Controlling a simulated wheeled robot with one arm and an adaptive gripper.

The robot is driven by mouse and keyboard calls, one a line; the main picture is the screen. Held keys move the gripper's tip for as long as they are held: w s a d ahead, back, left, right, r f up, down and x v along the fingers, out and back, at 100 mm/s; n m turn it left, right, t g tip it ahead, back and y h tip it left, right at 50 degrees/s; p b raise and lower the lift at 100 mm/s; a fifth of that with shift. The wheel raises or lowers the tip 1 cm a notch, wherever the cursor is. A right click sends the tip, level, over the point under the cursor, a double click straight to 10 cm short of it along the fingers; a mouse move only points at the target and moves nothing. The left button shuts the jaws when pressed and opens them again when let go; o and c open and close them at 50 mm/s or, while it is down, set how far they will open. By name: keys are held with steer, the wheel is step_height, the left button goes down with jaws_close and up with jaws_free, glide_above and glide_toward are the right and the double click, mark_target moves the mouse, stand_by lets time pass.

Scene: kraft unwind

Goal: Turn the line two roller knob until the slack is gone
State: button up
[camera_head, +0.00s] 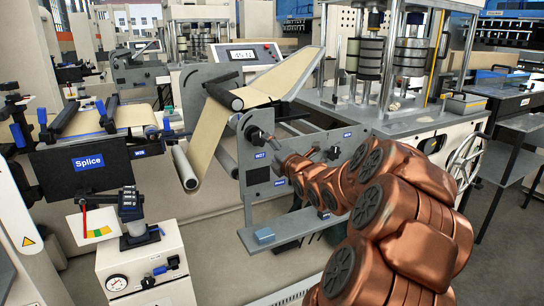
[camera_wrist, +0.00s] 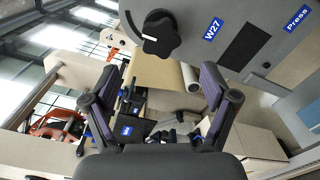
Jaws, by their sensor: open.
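A black knob (camera_head: 255,136) sits on a grey side panel (camera_head: 285,190) near a blue W27 label; the same knob (camera_wrist: 160,35) is at the top of the wrist view, with a white mark. A second dark knob (camera_head: 333,153) is further right on the panel. I cannot tell from the labels which is line two's. The brown kraft web (camera_head: 208,132) runs over a black roller (camera_head: 223,96) and down to a lower roller (camera_head: 186,168); it also shows in the wrist view (camera_wrist: 150,72). My gripper (camera_wrist: 160,85) is open and empty, its fingers apart below the knob.
A Splice station (camera_head: 88,172) with black rollers stands at left. A white cabinet with a gauge (camera_head: 118,282) is at lower left. A digital display (camera_head: 242,55) is behind the web. Press columns (camera_head: 408,60) stand behind.

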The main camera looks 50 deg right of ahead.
mark_target(260, 140)
steer(key=p+x, duration=0.2)
steer(key=x, duration=0.6)
steer(key=shift+f+p, duration=0.1)
steer(key=shift+p, duration=0.3)
steer(key=shift+x, duration=1)
steer(key=shift+d, duration=0.1)
steer(key=shift+c, duration=0.2)
